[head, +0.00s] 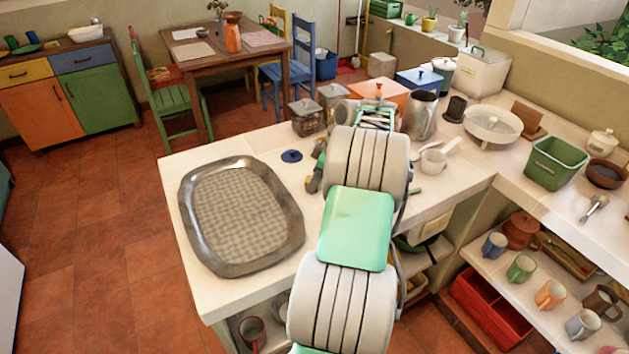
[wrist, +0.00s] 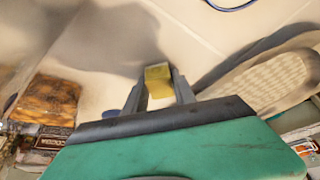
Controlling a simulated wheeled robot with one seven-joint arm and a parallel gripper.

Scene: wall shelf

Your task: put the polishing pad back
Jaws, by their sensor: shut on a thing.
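My gripper (wrist: 158,90) is shut on a small yellow block, which I take to be the polishing pad (wrist: 158,73). The pad sits between the two fingertips in the wrist view, above the pale counter surface. In the head view my own arm hides most of the gripper, and I cannot make out the pad there. Whether the pad touches the counter cannot be told.
A large oval metal tray (head: 188,235) with a checked cloth lies on the counter's left part; it also shows in the wrist view (wrist: 262,88). A dark blue disc (head: 291,155) lies behind it. Jars (head: 307,117), a grey jug (head: 420,115) and a white pan (head: 493,122) stand farther back.

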